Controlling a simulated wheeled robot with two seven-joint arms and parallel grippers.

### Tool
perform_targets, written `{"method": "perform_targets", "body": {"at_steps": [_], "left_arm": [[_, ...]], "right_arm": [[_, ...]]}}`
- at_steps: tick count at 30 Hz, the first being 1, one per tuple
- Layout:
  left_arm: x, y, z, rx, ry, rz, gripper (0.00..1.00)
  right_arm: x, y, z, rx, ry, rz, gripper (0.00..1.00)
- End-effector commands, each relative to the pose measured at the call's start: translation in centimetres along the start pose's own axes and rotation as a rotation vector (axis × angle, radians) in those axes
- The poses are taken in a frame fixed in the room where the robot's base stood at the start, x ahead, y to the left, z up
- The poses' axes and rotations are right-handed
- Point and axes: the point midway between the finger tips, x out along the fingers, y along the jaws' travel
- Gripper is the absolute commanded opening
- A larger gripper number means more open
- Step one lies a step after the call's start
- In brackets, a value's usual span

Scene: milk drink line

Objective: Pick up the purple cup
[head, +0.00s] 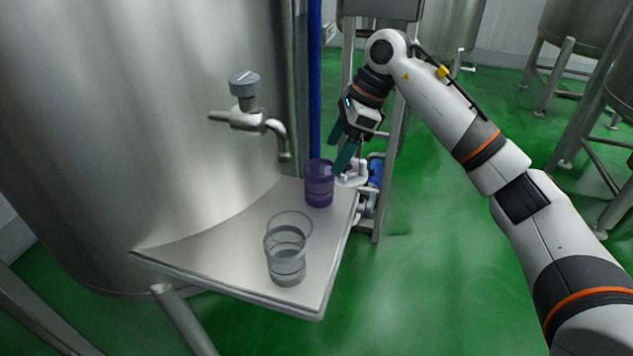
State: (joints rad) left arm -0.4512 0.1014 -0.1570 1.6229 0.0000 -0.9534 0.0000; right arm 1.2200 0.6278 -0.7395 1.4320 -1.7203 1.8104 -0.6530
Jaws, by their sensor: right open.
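The purple cup (319,186) stands upright at the back right of the grey shelf (215,255) on the tank. It is see-through. My right gripper (339,157) comes in from the right with its teal fingers pointing down. The fingers are open, at the upper right of the cup by its rim. I cannot tell whether a finger touches the cup. My left gripper does not show.
A clear cup (286,262) stands nearer the front of the shelf. A tap (251,117) sticks out from the large steel tank (140,100) above the shelf. A blue pipe (314,80) and a metal frame rise behind the purple cup. Green floor lies open to the right.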

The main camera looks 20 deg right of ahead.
Motion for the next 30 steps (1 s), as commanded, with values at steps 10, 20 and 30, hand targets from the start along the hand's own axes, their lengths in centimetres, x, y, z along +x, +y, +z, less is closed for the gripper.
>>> {"method": "perform_targets", "body": {"at_steps": [10, 20, 30], "left_arm": [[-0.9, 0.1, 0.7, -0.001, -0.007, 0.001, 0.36], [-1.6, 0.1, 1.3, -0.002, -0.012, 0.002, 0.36], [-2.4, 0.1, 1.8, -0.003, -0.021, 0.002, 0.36]], "right_arm": [[3.9, 0.0, 0.0, 0.000, 0.001, -0.001, 0.79], [8.1, -0.4, -0.4, 0.001, 0.001, -0.004, 0.79], [8.9, -0.3, -0.4, 0.000, 0.001, 0.001, 0.74]]}}
